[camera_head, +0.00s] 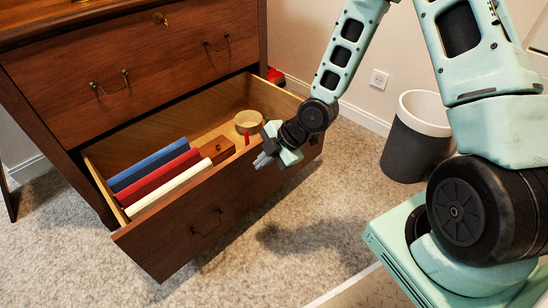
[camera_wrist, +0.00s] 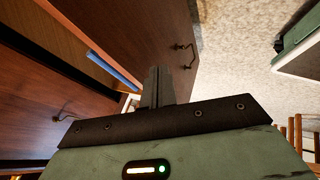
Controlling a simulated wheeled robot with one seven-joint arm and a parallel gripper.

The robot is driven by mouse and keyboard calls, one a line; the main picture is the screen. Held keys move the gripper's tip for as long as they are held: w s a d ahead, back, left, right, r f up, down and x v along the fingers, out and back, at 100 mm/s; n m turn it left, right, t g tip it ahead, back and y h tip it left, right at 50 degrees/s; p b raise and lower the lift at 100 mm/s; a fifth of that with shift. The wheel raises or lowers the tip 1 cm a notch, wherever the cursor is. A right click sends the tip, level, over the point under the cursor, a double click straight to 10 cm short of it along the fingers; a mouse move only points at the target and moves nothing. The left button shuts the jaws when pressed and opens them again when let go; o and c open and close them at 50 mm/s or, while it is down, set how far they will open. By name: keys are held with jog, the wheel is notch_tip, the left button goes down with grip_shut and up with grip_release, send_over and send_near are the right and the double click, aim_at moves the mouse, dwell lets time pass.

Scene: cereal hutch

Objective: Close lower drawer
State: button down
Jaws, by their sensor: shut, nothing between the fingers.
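The lower drawer (camera_head: 190,226) of the brown wooden hutch (camera_head: 110,80) is pulled well out. Its front has brass handles; the left one (camera_head: 207,224) shows in the head view, and a handle (camera_wrist: 185,56) shows in the wrist view. The fingers (camera_wrist: 158,87) are together and hold nothing. I cannot tell whether the gripper touches the drawer. The right handle is not visible in the head view.
The drawer holds blue, red and white books (camera_head: 155,178), a small wooden box (camera_head: 217,149) and a round tan container (camera_head: 248,122). The upper drawer (camera_head: 140,70) is shut. A grey bin (camera_head: 415,145) stands right. Carpet (camera_head: 300,215) before the drawer is clear.

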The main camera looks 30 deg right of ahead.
aim_at(240, 164)
jog(key=shift+w+a+f+b, duration=0.15)
jog(key=shift+w+a, duration=0.25)
jog(key=shift+w, duration=0.6)
jog(key=shift+w+a+b, duration=0.25)
jog(key=shift+w+a, duration=0.1)
jog(key=shift+w, duration=0.65)
